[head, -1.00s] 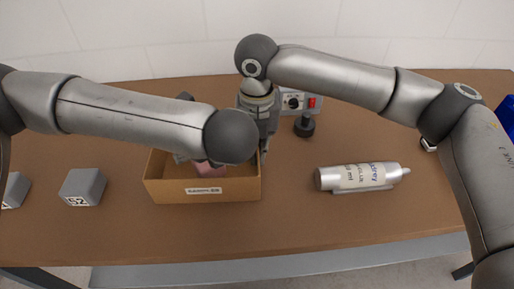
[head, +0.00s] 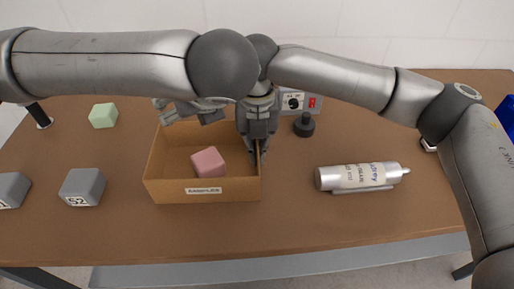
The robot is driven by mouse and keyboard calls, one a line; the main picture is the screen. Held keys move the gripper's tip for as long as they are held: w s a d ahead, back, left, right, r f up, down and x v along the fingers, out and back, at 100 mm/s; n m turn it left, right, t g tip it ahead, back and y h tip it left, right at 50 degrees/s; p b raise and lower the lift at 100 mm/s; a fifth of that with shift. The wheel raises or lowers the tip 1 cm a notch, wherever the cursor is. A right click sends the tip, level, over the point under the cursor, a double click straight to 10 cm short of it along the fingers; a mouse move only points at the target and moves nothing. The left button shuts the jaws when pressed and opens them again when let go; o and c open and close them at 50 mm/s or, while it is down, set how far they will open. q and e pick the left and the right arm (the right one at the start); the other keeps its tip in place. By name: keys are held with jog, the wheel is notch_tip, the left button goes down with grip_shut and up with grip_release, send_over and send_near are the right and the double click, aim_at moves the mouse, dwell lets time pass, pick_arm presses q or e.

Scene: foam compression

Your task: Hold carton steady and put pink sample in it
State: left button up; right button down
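The brown carton (head: 206,196) stands on the table, open at the top, with a label on its front. The pink sample (head: 208,162), a small block, rests inside the carton near the front. My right gripper (head: 258,154) points down at the carton's right wall, with its fingers closed about that wall. My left gripper (head: 190,112) is above the carton's back edge, clear of the pink sample. Its fingers look spread and empty, and my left arm hides part of it.
A green block (head: 103,116) lies at the back left. Grey blocks (head: 82,187) (head: 13,190) sit left of the carton. A silver bottle (head: 358,177) lies at the right. A device with a red switch (head: 298,101) and a black knob-like object (head: 304,125) are behind.

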jog(key=c, duration=1.6)
grip_release()
jog(key=shift+o, duration=0.2)
